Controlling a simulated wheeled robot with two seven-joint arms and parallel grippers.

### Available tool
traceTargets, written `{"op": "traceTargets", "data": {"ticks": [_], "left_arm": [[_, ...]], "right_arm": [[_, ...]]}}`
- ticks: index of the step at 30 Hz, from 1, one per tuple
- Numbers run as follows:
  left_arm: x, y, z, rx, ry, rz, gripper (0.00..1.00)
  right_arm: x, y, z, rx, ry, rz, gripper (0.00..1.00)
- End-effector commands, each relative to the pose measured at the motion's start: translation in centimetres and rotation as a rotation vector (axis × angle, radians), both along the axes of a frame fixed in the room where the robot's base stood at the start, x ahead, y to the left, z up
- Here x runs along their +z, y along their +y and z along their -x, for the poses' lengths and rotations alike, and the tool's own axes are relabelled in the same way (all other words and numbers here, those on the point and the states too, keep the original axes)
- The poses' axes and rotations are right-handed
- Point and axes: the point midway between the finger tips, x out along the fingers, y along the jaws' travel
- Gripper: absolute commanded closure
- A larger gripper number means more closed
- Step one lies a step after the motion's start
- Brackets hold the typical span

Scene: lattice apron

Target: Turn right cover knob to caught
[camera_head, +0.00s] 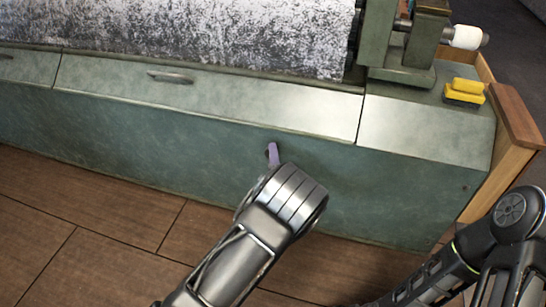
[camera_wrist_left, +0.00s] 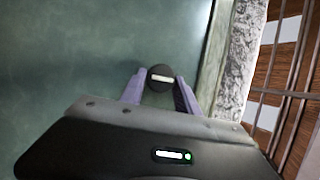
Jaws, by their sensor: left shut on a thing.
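The cover knob (camera_wrist_left: 153,74) is a round dark knob with a white bar mark on the green front panel. In the left wrist view the bar lies nearly level across the picture. My left gripper (camera_wrist_left: 161,88) has its two purple fingers on either side of the knob, shut on it. In the head view the left gripper (camera_head: 273,155) reaches the front panel from below, and the knob is mostly hidden behind a finger. The long sloped cover (camera_head: 215,95) above it lies flat and has a dark handle (camera_head: 170,77). My right gripper is out of view.
A speckled grey-white roller (camera_head: 180,30) lies behind the cover. A yellow block (camera_head: 464,91) sits on the green body at the right, near a wooden end panel (camera_head: 515,115). My right arm is at the lower right. Brown floor (camera_head: 110,225) lies in front.

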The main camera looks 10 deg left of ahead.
Motion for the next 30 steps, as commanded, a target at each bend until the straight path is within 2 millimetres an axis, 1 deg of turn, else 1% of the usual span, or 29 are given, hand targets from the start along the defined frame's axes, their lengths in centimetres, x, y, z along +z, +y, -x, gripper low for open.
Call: {"op": "traceTargets", "data": {"ticks": [1,2,9,17,20,23,30], "left_arm": [[0.0,0.0,0.0,-0.001,0.002,-0.002,1.00],[0.0,0.0,0.0,-0.001,0.002,-0.002,0.60],[0.0,0.0,0.0,-0.001,0.001,-0.001,0.41],[0.0,0.0,0.1,0.000,0.001,0.000,0.40],[0.0,-0.2,0.5,0.000,0.002,0.000,0.40],[0.1,-0.5,1.4,-0.001,0.003,0.000,0.40],[0.2,-1.8,5.1,-0.003,0.004,-0.002,0.40]], "right_arm": [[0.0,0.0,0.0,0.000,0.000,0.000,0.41],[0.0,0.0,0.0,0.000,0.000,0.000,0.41],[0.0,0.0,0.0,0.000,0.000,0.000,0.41],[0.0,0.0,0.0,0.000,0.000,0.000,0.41],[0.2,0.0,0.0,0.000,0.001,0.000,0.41],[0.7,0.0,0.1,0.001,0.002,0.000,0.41],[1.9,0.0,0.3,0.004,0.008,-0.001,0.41]]}}
